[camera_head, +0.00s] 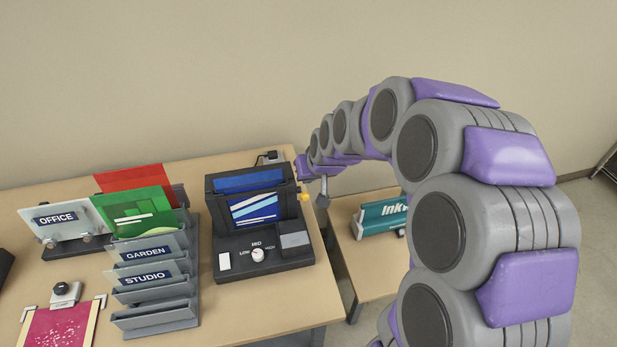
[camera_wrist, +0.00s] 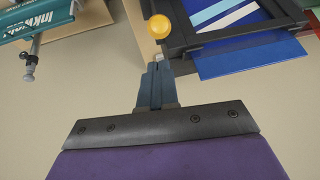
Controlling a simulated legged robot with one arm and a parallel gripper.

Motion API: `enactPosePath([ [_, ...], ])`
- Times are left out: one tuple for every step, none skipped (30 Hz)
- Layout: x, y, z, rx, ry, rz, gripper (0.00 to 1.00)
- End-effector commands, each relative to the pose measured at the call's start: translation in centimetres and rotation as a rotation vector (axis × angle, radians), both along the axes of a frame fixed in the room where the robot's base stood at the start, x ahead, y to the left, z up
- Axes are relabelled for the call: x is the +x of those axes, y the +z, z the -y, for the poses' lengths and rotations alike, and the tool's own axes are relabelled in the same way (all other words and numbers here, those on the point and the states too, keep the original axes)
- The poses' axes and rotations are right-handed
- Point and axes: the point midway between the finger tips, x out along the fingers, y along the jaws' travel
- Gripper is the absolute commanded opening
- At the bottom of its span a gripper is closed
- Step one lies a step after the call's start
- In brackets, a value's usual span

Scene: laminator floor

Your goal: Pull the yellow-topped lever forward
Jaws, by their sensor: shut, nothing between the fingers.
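The lever's round yellow top (camera_head: 303,197) shows at the right side of the black laminator (camera_head: 262,243) in the head view. It also shows as a yellow ball (camera_wrist: 159,27) at the top of the wrist view, beside the laminator's dark frame (camera_wrist: 235,38). My gripper (camera_wrist: 158,72) is shut and empty, its fingers pointing at the yellow top with a small gap in the picture. Whether they touch the lever's shaft I cannot tell. In the head view my purple wrist is just behind and right of the lever, and the fingers are hard to make out.
A grey rack (camera_head: 158,317) with labelled slots stands left of the laminator, holding green and red folders. A teal box (camera_head: 381,217) lies on a lower side table (camera_head: 365,262) to the right. A pink sheet (camera_head: 62,329) lies at the table's front left.

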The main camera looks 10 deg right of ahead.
Motion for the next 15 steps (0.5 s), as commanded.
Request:
enactPosePath([
  [0.0, 0.0, 0.0, 0.0, 0.0, 0.001, 0.0],
  [0.1, 0.1, 0.0, 0.0, 0.0, 0.001, 0.0],
  [0.2, 0.0, 0.0, 0.0, 0.0, 0.001, 0.0],
  [0.3, 0.0, 0.0, 0.0, 0.0, 0.001, 0.0],
  [0.4, 0.0, 0.0, 0.0, 0.0, 0.001, 0.0],
  [0.7, 0.0, 0.0, 0.0, 0.0, 0.001, 0.0],
  [0.8, -0.1, 0.0, 0.0, 0.0, 0.0, 0.0],
  [1.0, -0.1, 0.0, 0.0, 0.0, 0.0, 0.0],
  [1.1, -0.2, 0.0, 0.0, 0.0, -0.001, 0.0],
  [1.2, -0.2, 0.0, 0.0, 0.0, -0.001, 0.0],
  [1.3, -0.3, 0.0, 0.0, 0.0, -0.002, 0.0],
  [1.3, -0.3, 0.0, 0.001, 0.001, -0.002, 0.0],
  [1.4, -0.3, 0.0, 0.0, 0.0, -0.001, 0.0],
  [1.4, -0.3, 0.0, 0.0, 0.0, -0.001, 0.0],
  [1.4, -0.3, 0.0, 0.0, 0.0, -0.001, 0.0],
])
